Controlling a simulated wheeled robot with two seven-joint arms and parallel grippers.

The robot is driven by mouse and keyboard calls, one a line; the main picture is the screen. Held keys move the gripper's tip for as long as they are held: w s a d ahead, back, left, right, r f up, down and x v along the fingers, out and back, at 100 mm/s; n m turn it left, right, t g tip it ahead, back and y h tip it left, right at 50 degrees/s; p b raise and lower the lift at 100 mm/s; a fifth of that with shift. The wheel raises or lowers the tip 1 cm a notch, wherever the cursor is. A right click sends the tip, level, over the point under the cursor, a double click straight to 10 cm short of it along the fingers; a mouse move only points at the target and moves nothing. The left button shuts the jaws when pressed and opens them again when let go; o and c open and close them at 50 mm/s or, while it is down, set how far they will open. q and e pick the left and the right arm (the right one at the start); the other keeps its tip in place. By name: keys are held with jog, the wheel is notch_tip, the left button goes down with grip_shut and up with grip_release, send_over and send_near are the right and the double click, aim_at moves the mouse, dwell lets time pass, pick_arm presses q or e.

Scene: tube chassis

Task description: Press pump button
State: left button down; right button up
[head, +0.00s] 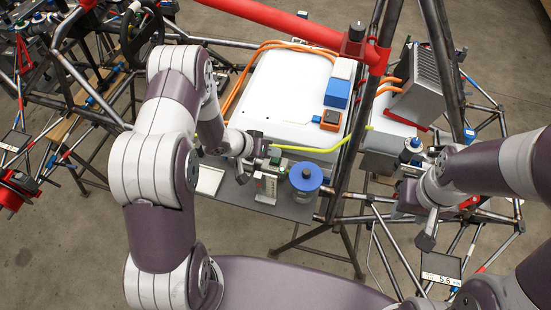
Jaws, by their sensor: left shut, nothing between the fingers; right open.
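A small pump unit with a pale, marked front (266,188) stands on the grey shelf (232,196) in the lower middle of the head view. A clear jar with a blue lid (306,177) stands just right of it. My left gripper (263,160) is shut and empty, at the top of the pump unit. The pump button cannot be made out; the gripper may hide it. I cannot tell whether the fingertips touch the unit. My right gripper (418,215) is open and empty, far to the right, beside the chassis tubes.
A large white box (285,95) lies behind the shelf, with a blue block (337,93) and an orange device (330,120) on it. A yellow-green hose (335,148) runs across its front. Steel tubes (352,120) and a red tube (285,22) frame the area.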

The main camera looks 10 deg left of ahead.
aim_at(272, 160)
pick_arm(q)
jog(key=shift+f, duration=0.1)
dwell(0.7)
jog(key=shift+f, duration=0.35)
jog(key=shift+f+b, duration=0.35)
jog(key=shift+f, duration=0.1)
dwell(0.6)
jog(key=shift+r, duration=0.15)
jog(key=shift+r+p, duration=0.8)
jog(key=shift+p, duration=0.25)
notch_tip(272, 160, up, 5)
jog(key=p, duration=0.5)
jog(key=shift+r, duration=0.1)
